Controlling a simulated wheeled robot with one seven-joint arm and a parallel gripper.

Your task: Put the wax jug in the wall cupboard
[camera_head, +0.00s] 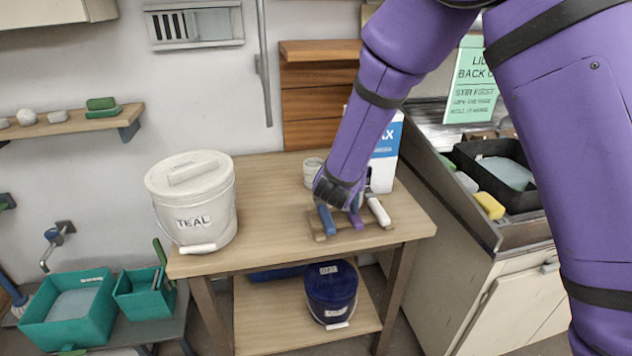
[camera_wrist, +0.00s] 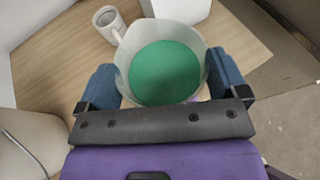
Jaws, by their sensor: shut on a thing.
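A white container with a blue label ending in "AX" (camera_head: 386,150), which looks like the wax jug, stands at the back right of the wooden table, partly hidden by my arm. My gripper (camera_wrist: 162,85) points down over the table's right part. Its blue fingers are shut on a pale translucent cup with a green inside (camera_wrist: 166,70); my arm hides this cup in the head view. A white box-like body (camera_wrist: 178,6), probably the labelled container, is just beyond the cup. A cream cabinet bottom (camera_head: 45,12) shows at the top left; I cannot tell whether it is the wall cupboard.
A white mug (camera_wrist: 108,22) stands left of the cup. A wooden rack (camera_head: 320,228) with coloured handles lies below my gripper. A white TEAL bucket (camera_head: 212,205) stands on the table's left. A navy bucket (camera_head: 332,290) is on the lower shelf. The table's middle is clear.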

